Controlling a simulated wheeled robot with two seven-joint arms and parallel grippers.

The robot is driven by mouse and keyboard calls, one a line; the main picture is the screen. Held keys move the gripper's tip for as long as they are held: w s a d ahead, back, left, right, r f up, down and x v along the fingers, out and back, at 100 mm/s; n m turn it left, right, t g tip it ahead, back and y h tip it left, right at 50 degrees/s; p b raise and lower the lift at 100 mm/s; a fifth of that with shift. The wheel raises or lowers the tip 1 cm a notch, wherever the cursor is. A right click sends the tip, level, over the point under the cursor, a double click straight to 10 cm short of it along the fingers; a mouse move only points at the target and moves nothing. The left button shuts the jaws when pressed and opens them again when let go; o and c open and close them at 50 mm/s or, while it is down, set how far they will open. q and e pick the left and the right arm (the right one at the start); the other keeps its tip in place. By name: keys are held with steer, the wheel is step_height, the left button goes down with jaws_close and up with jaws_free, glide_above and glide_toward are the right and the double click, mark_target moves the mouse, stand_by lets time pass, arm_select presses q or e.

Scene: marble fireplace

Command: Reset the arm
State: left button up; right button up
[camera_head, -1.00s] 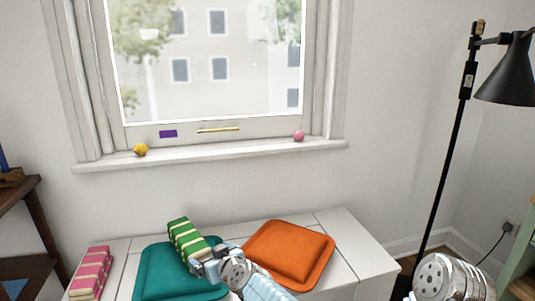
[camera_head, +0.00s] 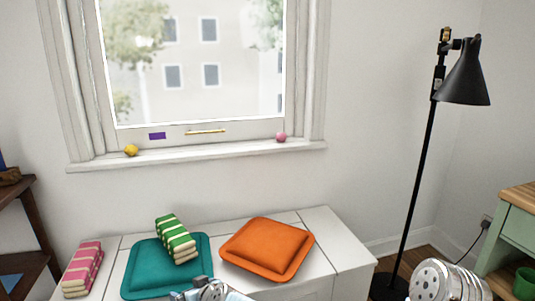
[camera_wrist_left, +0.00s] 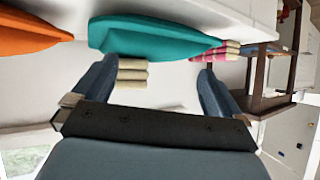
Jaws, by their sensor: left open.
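My left gripper (camera_head: 190,294) is at the bottom edge of the head view, partly cut off, in front of the teal cushion (camera_head: 140,272). In the left wrist view its jaws (camera_wrist_left: 158,66) are open and empty. A green-and-cream striped stack (camera_head: 176,238) rests tilted on the back right part of the teal cushion, apart from the gripper. Its cream layered end (camera_wrist_left: 132,73) shows beyond the jaws in the wrist view. My right gripper is not in view; only a rounded part of my own body shows at the bottom right.
The white chest (camera_head: 345,250) also holds an orange cushion (camera_head: 267,248) and a pink striped stack (camera_head: 82,268). A black floor lamp (camera_head: 425,150) stands right. A yellow ball (camera_head: 131,150) and pink ball (camera_head: 281,137) sit on the windowsill. The space above the chest is clear.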

arm_select(q)
steer(key=s+a+f+m+g+h, duration=0.1)
steer(key=s+a+f+g+h, duration=0.2)
steer(key=s+f, duration=0.75)
steer(key=s+a+f+m+g+h, duration=0.15)
steer(key=s+f+g, duration=0.4)
steer(key=f, duration=0.85)
steer(key=s+d+m+h, duration=0.2)
steer(key=s+d+h, duration=0.5)
steer(key=s+d, duration=0.4)
steer(key=d, duration=0.2)
steer(key=shift+s+d+f+m, duration=0.2)
steer(key=shift+d+f+m, duration=0.05)
steer(key=shift+d+m, duration=0.1)
steer(key=shift+t+h, duration=0.25)
